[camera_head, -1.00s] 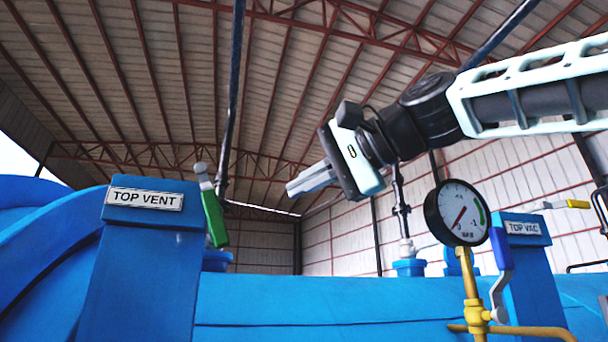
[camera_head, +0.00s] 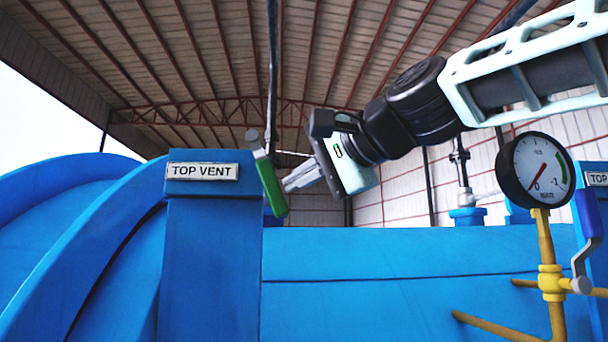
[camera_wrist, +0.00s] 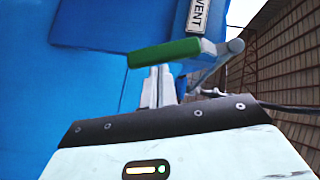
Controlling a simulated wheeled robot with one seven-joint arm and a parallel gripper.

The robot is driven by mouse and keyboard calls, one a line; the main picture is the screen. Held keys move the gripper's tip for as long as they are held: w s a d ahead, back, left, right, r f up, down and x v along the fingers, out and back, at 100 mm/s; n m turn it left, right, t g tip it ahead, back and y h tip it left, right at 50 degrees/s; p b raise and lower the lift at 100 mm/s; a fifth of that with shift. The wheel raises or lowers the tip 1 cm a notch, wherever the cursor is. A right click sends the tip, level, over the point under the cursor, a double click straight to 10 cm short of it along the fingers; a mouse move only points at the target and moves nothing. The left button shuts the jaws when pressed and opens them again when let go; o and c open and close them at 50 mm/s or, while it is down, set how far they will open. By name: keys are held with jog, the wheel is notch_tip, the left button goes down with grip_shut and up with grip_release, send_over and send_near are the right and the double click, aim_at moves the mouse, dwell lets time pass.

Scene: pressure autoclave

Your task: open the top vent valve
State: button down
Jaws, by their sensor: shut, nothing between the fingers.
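The top vent valve has a green lever handle (camera_head: 270,187) that hangs down at a slant beside the blue post with the TOP VENT label (camera_head: 202,172). In the wrist view the green handle (camera_wrist: 170,53) lies across the picture just beyond my fingertips. My gripper (camera_head: 287,183) points left at the handle, its fingers shut together and empty. The fingertips (camera_wrist: 160,72) are at or very near the handle's side; I cannot tell if they touch. The valve's grey stem end shows above the handle (camera_wrist: 235,46) in the wrist view.
A pressure gauge (camera_head: 536,170) on a yellow pipe stands at the right, with a blue-handled valve (camera_head: 588,215) beside it. A vertical grey pipe (camera_head: 272,70) rises behind the vent handle. The large blue vessel (camera_head: 400,270) fills the lower view.

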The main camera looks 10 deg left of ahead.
aim_at(273, 195)
jog(key=a+f+m+y+b, duration=0.1)
jog(key=b, duration=0.4)
jog(key=a+f+m+y+b, duration=0.1)
jog(key=a+f+b, duration=0.1)
jog(key=b, duration=0.2)
jog(key=shift+s+a+t+y+b, duration=0.15)
jog(key=shift+s+t+y+b, duration=0.15)
jog(key=shift+s+b, duration=0.1)
jog(key=shift+s+a+r+m+y+b, duration=0.15)
jog(key=shift+a+m+y+b, duration=0.2)
jog(key=shift+b, duration=0.25)
jog(key=shift+r, duration=0.1)
jog(key=shift+d, duration=0.1)
